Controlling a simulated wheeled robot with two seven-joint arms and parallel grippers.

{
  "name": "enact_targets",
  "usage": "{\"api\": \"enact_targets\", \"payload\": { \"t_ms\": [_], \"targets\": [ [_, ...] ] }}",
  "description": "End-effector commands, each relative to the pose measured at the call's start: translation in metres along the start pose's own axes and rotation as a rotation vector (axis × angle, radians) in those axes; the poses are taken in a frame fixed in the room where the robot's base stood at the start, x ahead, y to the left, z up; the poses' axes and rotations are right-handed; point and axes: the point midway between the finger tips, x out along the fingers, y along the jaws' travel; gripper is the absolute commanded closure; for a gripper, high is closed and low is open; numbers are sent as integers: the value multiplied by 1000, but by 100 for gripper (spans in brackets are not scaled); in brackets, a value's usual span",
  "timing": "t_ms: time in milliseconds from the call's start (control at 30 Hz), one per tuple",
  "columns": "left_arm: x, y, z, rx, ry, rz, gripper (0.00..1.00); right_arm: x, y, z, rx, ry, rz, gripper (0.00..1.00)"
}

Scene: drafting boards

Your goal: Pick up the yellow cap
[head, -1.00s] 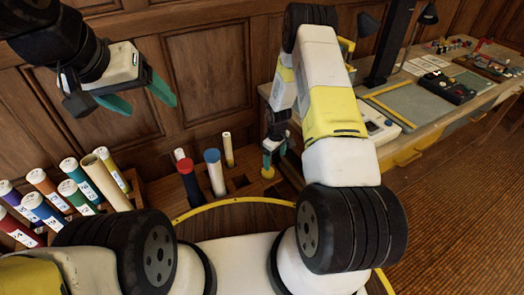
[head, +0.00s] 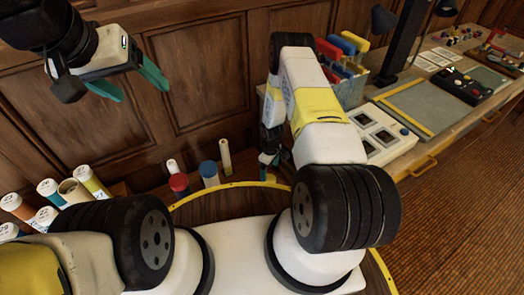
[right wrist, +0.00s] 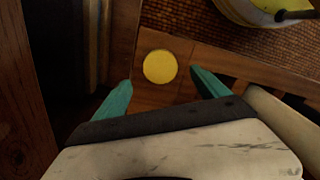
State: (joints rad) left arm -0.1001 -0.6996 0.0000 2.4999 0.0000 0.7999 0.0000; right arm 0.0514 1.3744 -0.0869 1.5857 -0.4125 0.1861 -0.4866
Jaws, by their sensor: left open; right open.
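The yellow cap (right wrist: 159,66) is a flat round disc on a brown wooden surface in the right wrist view. My right gripper (right wrist: 161,80) is open and empty, with its teal fingertips to the left and right of the cap in the picture; I cannot tell the height between them. In the head view my right gripper (head: 268,161) points down beside the tube rack, and I cannot make out the cap clearly there. My left gripper (head: 141,88) is open and empty, raised before the wood-panelled wall.
A tube with a red cap (head: 179,184), one with a blue cap (head: 209,172) and a pale tube (head: 225,157) stand left of my right gripper. Several numbered tubes stand at far left. A desk (head: 425,150) with boards and tools is at right.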

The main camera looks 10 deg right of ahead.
Motion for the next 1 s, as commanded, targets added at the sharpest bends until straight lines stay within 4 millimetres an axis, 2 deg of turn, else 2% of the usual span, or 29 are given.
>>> {"api": "enact_targets", "payload": {
  "t_ms": [400, 500, 767, 867, 1000],
  "targets": [
    [0, 0, 0, 0, 0, 0, 26, 57, -1, -5, 1, -2, -2, 16],
    [0, 0, 0, 0, 0, 0, 26, 66, -1, -5, 1, -1, -1, 16],
    [0, 0, 0, 0, 0, 0, 26, 69, 0, -6, 1, 0, 0, 16],
    [0, 0, 0, 0, 0, 0, 26, 69, 0, -6, 1, 0, 0, 31],
    [0, 0, 0, 0, 0, 0, 26, 68, 0, -6, 1, 0, 0, 59]
  ]
}}
